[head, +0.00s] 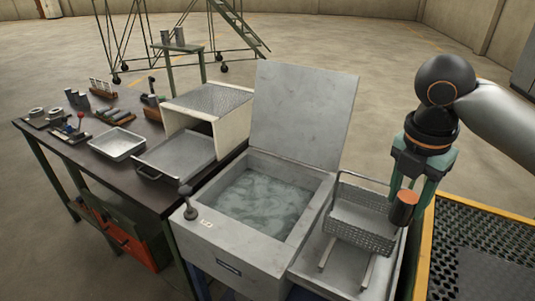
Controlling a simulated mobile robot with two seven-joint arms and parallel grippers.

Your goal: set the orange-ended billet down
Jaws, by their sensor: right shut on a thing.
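My right gripper (413,190) comes in from the right and points down. It is shut on the orange-ended billet (403,212), a short dark cylinder whose orange end faces up and toward the camera. The billet is held in front of the right side of a wire mesh basket (352,220) and covers part of it. I cannot tell whether the billet touches the basket. My left gripper is out of view.
An open tank (262,205) of cloudy liquid stands left of the basket, its lid (304,115) raised. A dark bench (150,185) holds a metal tray (117,144), a box with an open front (210,108) and small parts. A yellow-edged black grating (480,235) lies right.

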